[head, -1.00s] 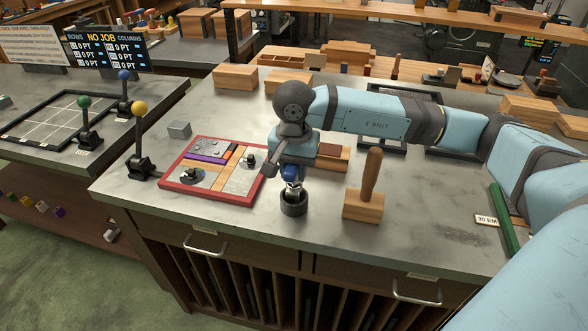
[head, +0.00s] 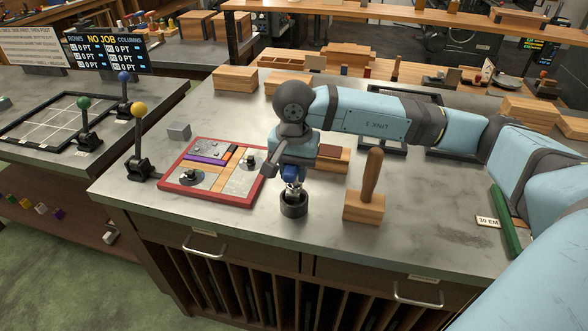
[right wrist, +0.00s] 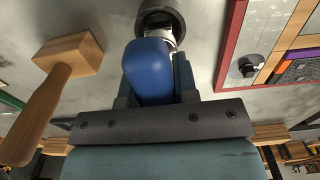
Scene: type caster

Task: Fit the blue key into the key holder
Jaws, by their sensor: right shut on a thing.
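The blue key (right wrist: 148,72) is held in my right gripper, with its blue grip between the fingers. In the head view my right gripper (head: 291,178) points down and the blue key (head: 290,172) shows only in part below it. The dark round key holder (head: 293,205) stands on the grey bench directly under the key. In the right wrist view the holder (right wrist: 160,14) is at the top edge, and the key's metal shank meets its opening. I cannot tell how deep the shank sits. My left gripper is not in view.
A red-framed tray (head: 212,201) with blocks and round knobs lies just left of the holder. A wooden block with an upright handle (head: 364,205) stands close on the right. A yellow-knobbed lever (head: 140,140) is further left. The bench's front edge is near.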

